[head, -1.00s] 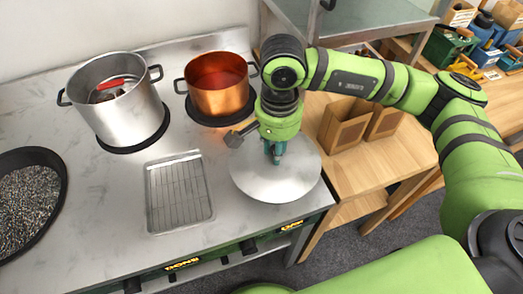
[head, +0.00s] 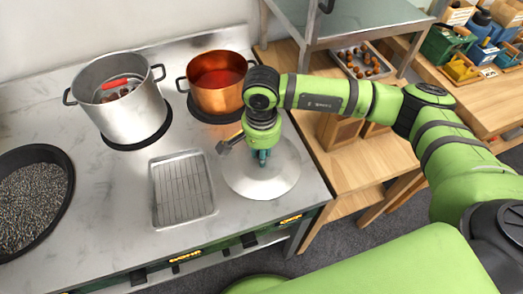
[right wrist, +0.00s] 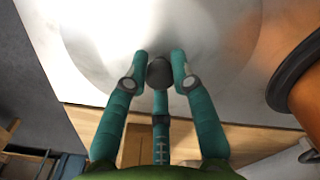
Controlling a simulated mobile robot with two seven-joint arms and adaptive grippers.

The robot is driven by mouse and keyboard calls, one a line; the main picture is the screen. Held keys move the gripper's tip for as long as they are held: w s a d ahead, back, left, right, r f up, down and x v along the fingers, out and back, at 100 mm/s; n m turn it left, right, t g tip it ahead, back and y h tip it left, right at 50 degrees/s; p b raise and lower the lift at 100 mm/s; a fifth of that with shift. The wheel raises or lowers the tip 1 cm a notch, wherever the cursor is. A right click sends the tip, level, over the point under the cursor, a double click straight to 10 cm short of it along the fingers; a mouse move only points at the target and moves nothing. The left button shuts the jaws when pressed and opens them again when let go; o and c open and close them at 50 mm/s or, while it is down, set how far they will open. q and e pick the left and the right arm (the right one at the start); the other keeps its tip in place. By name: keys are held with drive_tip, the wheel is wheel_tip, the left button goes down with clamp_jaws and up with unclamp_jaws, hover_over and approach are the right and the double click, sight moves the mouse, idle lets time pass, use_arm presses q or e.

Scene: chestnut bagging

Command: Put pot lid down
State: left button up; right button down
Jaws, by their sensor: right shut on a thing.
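The pot lid (head: 281,176) is a round, shiny metal disc at the right front of the steel stove top. It appears to lie flat on or just above the surface; I cannot tell whether it touches. My right gripper (head: 262,158) is above its middle, pointing down. In the right wrist view, the fingers (right wrist: 159,70) close around the lid's dark knob (right wrist: 159,72), and the lid (right wrist: 215,35) fills the upper part. The silver pot (head: 122,108) stands open at the back left, with a red-handled utensil and chestnuts inside. My left gripper is not in view.
A copper pot (head: 218,95) with red contents stands just behind the lid. A wire rack tray (head: 183,190) lies to its left. A black pan (head: 66,165) is at the far left. A wooden table (head: 345,165) adjoins the stove on the right.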

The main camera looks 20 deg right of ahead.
drive_tip(key=c, duration=1)
unclamp_jaws()
drive_tip(key=shift+c, duration=0.2)
drive_tip(key=shift+r, duration=0.25)
wheel_tip(320, 180, up, 12)
drive_tip(key=b, duration=0.3)
drive_tip(key=shift+f, duration=0.2)
